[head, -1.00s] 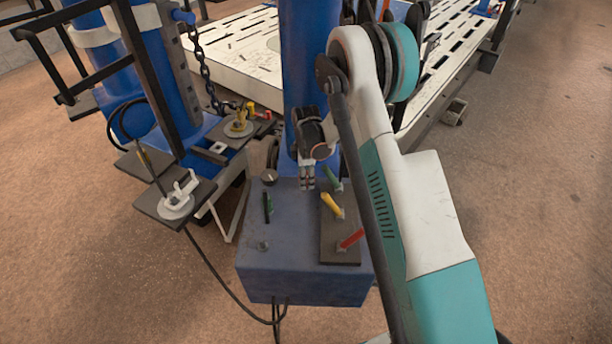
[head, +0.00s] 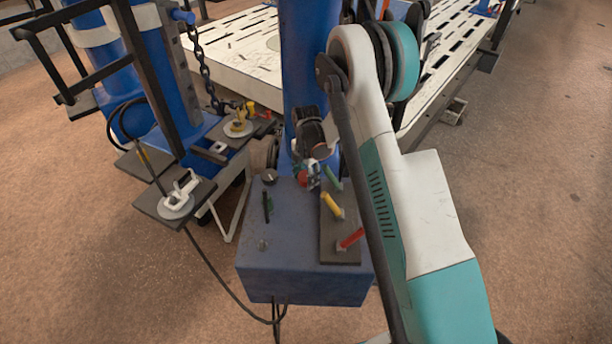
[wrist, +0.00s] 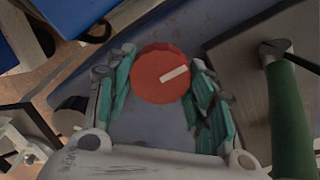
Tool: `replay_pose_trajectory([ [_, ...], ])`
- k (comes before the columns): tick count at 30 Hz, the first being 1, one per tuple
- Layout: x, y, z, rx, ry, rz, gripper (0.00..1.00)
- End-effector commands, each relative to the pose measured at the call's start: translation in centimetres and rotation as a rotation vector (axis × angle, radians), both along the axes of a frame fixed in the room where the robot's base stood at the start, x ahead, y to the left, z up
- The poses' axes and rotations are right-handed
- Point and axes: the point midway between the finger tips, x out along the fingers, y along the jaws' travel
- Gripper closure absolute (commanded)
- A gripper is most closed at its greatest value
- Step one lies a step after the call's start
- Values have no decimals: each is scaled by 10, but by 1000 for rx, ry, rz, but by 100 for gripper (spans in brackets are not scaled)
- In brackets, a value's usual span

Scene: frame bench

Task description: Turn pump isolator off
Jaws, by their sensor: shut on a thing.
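A round red knob (wrist: 150,84) with a white pointer bar stands on the blue box top; no label is readable, so I cannot tell its name for sure. In the wrist view the bar lies closer to sideways than lengthwise, its right end tipped up. My gripper (wrist: 162,60) has its green-padded fingers on both sides of the knob and is shut on it. In the head view my gripper (head: 314,177) is at the back of the box, and the red knob (head: 303,178) shows just left of the fingers, partly hidden.
The blue box (head: 290,240) carries a green lever (head: 331,177), a yellow lever (head: 332,205) and a red lever (head: 350,239) on a dark plate right of my gripper. A dark dial (head: 269,177) is to the left. A blue column (head: 308,60) rises behind.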

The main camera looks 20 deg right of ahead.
Motion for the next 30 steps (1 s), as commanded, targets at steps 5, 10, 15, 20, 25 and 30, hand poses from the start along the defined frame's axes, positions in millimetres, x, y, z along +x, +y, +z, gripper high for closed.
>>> replay_pose_trajectory([
  [5,0,0,0,0,-1,14,75],
  [10,1,0,0,0,-1,15,75],
  [15,1,0,0,0,-1,15,46],
  [20,0,0,0,0,-1,14,31],
  [25,0,0,0,0,-1,14,31],
  [30,0,0,5,0,-1,14,31],
])
